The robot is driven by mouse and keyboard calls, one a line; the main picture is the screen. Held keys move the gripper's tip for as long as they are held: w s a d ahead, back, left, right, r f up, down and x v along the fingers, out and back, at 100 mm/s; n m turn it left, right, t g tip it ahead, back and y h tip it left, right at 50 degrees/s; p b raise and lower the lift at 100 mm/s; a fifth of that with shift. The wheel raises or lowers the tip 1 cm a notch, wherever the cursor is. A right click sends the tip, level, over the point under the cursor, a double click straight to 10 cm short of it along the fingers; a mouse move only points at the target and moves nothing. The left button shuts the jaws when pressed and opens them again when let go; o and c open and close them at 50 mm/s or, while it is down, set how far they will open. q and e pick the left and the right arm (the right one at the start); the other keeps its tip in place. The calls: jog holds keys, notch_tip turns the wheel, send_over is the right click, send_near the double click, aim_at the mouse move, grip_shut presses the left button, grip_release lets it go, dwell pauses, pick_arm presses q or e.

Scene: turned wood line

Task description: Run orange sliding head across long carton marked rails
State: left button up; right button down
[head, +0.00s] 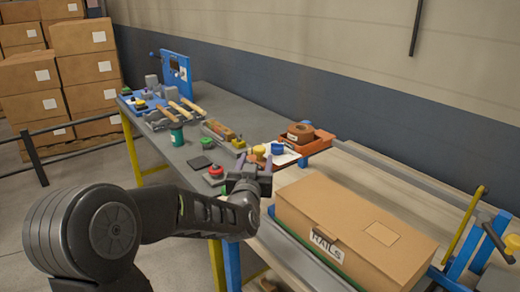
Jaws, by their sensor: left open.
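The long cardboard carton (360,232) marked RAILS lies closed on the bench at the lower right. An orange head (322,144) with a brown tape roll (301,132) on it is beyond the carton's far left end, near the left end of a grey rail (400,175). My left gripper (252,172) is open and empty, over the bench left of the carton, short of the orange head and apart from it. Its fingers partly hide small items behind. My right gripper is out of view.
A grey table (225,108) holds tools, a green can (177,136), a red button (216,170) and small parts. A yellow lever (463,232) and blue frame stand at the carton's right. Stacked boxes (88,65) are at the back left. The carton's top looks clear.

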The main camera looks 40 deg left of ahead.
aim_at(258, 153)
pick_arm(q)
jog(key=p+x, duration=0.1)
jog(key=x, duration=0.6)
jog(key=shift+w+a+p, duration=0.1)
jog(key=shift+w+p, duration=0.05)
jog(key=shift+p, duration=0.15)
jog(key=shift+c, duration=0.5)
grip_shut()
dwell(0.6)
